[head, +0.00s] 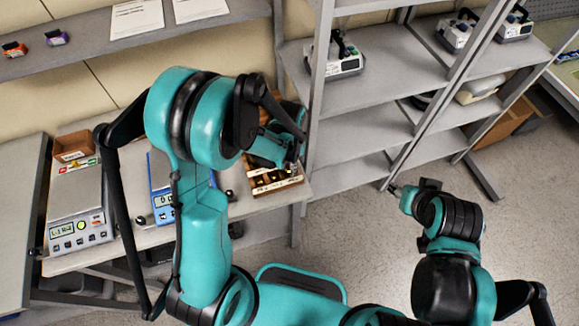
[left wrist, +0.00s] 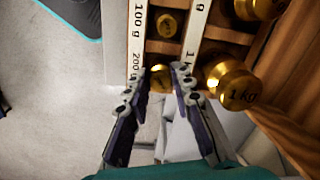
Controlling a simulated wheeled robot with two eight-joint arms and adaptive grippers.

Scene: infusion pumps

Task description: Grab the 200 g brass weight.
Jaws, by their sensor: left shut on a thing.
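The 200 g brass weight (left wrist: 160,77) sits in a slot of the wooden weight box (left wrist: 196,47), beside the label strip reading 200 g. My left gripper (left wrist: 159,86) is shut on this weight, one finger on each side of it, in the left wrist view. In the head view the left gripper (head: 292,166) is over the weight box (head: 275,187) at the bench's right end, and the arm hides part of the box. My right gripper (head: 395,190) is far off to the right over the floor, too small to tell its jaw state.
A 1 kg brass weight (left wrist: 232,86) stands close to the right finger. A smaller weight (left wrist: 168,24) is in the 100 g slot. A grey scale (head: 80,205) and a blue scale (head: 162,190) are on the bench. A metal shelf (head: 365,80) rises right of the box.

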